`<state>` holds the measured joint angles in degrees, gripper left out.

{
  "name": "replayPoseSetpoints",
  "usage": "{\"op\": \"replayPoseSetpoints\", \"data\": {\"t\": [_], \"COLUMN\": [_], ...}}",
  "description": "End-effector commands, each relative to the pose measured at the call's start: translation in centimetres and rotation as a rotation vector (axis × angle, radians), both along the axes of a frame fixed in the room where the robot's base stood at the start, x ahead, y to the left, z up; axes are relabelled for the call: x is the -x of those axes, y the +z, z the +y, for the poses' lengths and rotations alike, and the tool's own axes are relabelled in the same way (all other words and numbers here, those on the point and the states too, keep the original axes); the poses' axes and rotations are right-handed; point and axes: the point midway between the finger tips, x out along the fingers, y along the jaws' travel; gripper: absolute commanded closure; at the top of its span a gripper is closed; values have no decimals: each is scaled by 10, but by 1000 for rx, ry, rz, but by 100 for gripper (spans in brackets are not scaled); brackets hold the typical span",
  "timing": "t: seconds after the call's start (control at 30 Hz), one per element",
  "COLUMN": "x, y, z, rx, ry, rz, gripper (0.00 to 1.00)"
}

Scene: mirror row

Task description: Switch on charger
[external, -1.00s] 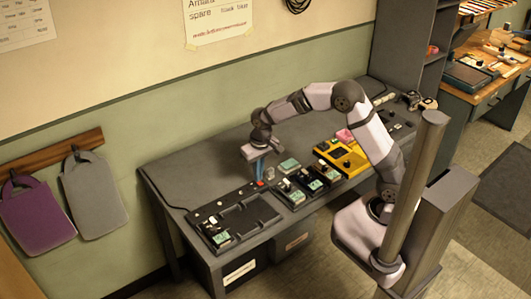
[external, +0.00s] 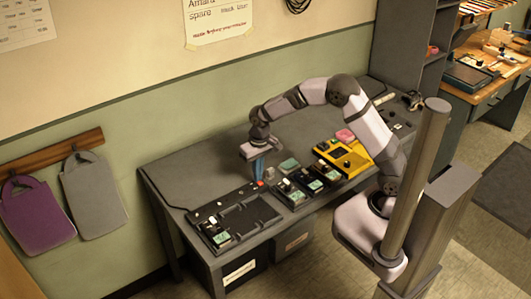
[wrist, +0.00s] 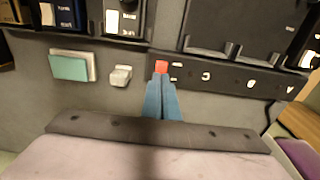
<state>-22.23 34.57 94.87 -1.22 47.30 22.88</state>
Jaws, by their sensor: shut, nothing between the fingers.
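The charger (external: 226,207) is a dark flat unit with empty bays at the left front of the grey bench; part of it shows at the upper right of the wrist view (wrist: 250,72). Its small red switch (wrist: 161,67) sits at the near corner of its strip, and it also shows in the external view (external: 261,183). My gripper (wrist: 161,82) has its blue fingers together and empty, tips right at the red switch. Whether they touch it I cannot tell. In the external view my gripper (external: 258,182) points down at that corner. The fingertips partly cover the switch's lower edge.
A green-topped block (wrist: 70,67) and a small pale block (wrist: 121,75) lie on the bench beside the charger. Dark units with battery packs (external: 303,184) and a yellow device (external: 342,157) stand to the right. The bench behind is clear.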

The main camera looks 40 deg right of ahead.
Motion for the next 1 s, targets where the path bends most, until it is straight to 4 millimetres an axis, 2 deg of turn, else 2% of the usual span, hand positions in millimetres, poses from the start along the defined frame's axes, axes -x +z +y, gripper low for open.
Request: {"op": "replayPoseSetpoints", "data": {"t": [0.03, 0.53, 0.67, 1.0], "x": [15, 16, 14, 6], "y": [-11, -5, 8, 61], "z": [-2, -1, -1, 1], "rx": [11, 9, 7, -5], "ry": [-1, -3, -3, -2], "rz": [44, 45, 37, 2], "gripper": [100, 100, 100, 100]}}
